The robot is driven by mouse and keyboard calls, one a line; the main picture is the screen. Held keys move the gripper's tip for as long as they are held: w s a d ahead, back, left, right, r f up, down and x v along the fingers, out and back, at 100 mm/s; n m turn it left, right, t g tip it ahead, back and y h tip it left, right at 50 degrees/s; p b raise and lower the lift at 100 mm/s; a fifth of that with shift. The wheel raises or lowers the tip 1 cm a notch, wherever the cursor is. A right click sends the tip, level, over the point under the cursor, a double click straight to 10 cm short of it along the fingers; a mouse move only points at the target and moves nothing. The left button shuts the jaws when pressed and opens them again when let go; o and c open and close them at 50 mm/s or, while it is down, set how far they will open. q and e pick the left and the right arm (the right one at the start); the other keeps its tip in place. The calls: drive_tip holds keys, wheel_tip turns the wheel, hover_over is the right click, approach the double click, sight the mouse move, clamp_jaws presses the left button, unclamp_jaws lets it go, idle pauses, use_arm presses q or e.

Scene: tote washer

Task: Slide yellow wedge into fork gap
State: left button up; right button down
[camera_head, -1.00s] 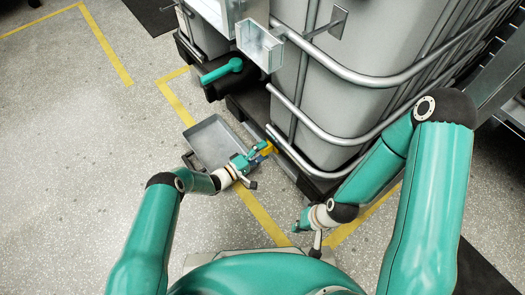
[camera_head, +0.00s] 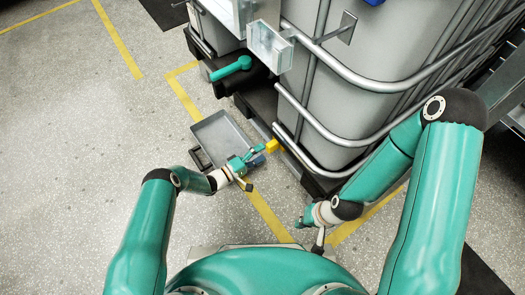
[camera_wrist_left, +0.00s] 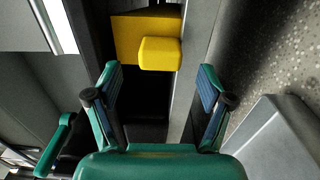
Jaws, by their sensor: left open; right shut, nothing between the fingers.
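The yellow wedge (camera_head: 272,146) sits at the lower edge of the black pallet (camera_head: 262,98) under the grey tank. In the left wrist view the yellow wedge (camera_wrist_left: 160,53) shows a large block with a smaller raised block on its near side, at a dark opening (camera_wrist_left: 140,100), which looks like the fork gap. How deep the wedge sits is hidden. My left gripper (camera_head: 257,155) is open and empty, just short of the wedge and apart from it. Its fingers (camera_wrist_left: 160,84) point at the wedge in the wrist view. My right gripper (camera_head: 303,222) is shut and empty, low near my base.
A shallow grey tray (camera_head: 222,138) lies on the floor beside my left gripper. The tank (camera_head: 345,90) with its metal tube frame rises behind the wedge. A teal valve handle (camera_head: 230,68) sticks out at its left. The speckled floor at the left is clear.

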use_arm(q)
drive_tip(key=shift+p+v, duration=0.85)
drive_tip(key=shift+v, duration=1.7)
